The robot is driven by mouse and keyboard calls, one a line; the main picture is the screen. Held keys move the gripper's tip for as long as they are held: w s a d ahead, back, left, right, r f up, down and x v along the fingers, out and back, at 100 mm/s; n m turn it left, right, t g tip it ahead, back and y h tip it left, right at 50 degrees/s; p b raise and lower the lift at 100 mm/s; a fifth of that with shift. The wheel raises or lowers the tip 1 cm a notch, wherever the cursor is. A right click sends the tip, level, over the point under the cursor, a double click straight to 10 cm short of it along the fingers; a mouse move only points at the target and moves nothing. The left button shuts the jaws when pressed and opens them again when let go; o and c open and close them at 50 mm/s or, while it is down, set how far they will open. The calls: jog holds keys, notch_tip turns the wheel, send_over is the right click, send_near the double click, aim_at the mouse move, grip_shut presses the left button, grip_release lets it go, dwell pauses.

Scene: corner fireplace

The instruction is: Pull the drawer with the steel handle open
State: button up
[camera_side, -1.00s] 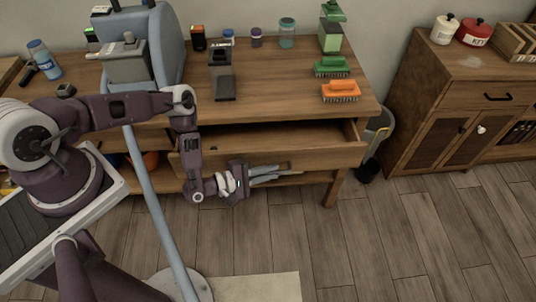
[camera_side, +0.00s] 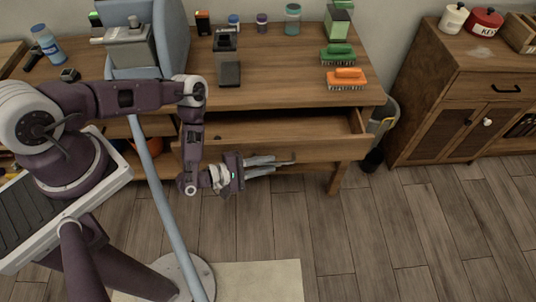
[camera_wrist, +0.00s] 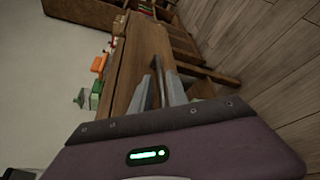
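The wooden workbench drawer (camera_side: 325,150) stands pulled partly out, and its empty-looking inside shows. My gripper (camera_side: 272,165) is just in front of the drawer face, pointing right along it. In the wrist view my two grey fingers (camera_wrist: 159,86) are apart. A thin grey bar, which looks like the steel handle (camera_wrist: 158,72), lies between them, running roughly along the fingers. I cannot tell whether either finger touches it. Most of the handle is hidden by my fingers in the side view.
On the bench top (camera_side: 290,92) stand an orange brush (camera_side: 346,79), a green brush (camera_side: 338,56) and several small jars. A grey bin (camera_side: 382,118) stands right of the bench. A cabinet (camera_side: 440,95) is at the far right.

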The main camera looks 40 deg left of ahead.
notch_tip(320, 180, up, 7)
jog(key=shift+s+a+r, duration=0.1)
jog(key=shift+o, duration=1.3)
jog(key=s+d+f+m+g+h, duration=0.1)
jog(key=s+d+m+g+h, duration=0.1)
jog(key=d+m+g+h, duration=0.2)
jog(key=d+m+g, duration=0.1)
jog(key=d+m, duration=0.1)
jog(key=d, duration=0.1)
jog(key=shift+s+f, duration=0.2)
jog(key=shift+s, duration=0.05)
jog(key=s+d+f+m+g, duration=0.2)
jog(key=s+d+m+g, duration=0.2)
jog(key=m+g, duration=0.35)
jog(key=m+y, duration=1.2)
jog(key=m, duration=0.3)
send_near(277, 155)
jog(key=f, duration=0.3)
jog(key=s+f, duration=0.1)
jog(key=f, duration=0.1)
jog(key=shift+s+d+f, duration=0.1)
jog(key=shift+d, duration=0.3)
jog(key=shift+f, duration=0.45)
grip_shut()
